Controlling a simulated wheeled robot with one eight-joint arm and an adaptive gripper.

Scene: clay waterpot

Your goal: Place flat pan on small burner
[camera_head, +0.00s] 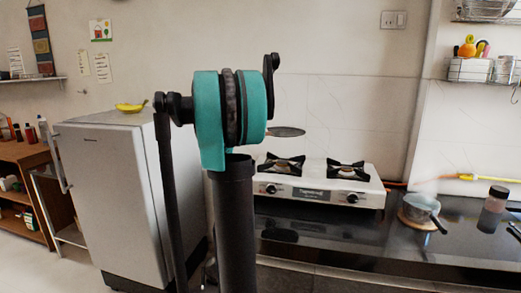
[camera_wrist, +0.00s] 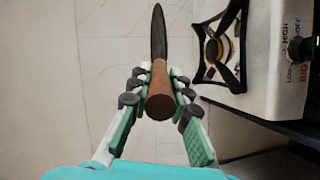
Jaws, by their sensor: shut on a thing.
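The flat pan (camera_head: 287,131) is a dark, thin disc, held in the air above and behind the left burner in the head view. In the wrist view the pan (camera_wrist: 158,38) shows edge-on, with its brown handle (camera_wrist: 160,92) towards me. My gripper (camera_wrist: 157,84) is shut on that handle. In the head view my arm hides the gripper. The white stove has a left burner (camera_head: 281,166) and a right burner (camera_head: 346,170), both bare. I cannot clearly tell which is smaller. The wrist view shows one burner (camera_wrist: 212,48) to the right of the pan, apart from it.
The stove (camera_head: 315,190) stands on a black counter (camera_head: 310,233) against a tiled wall. A small pot (camera_head: 420,207) and a jar (camera_head: 493,203) stand right of it. A fridge (camera_head: 110,190) with bananas (camera_head: 130,107) on top is at the left. A rack (camera_head: 484,70) hangs upper right.

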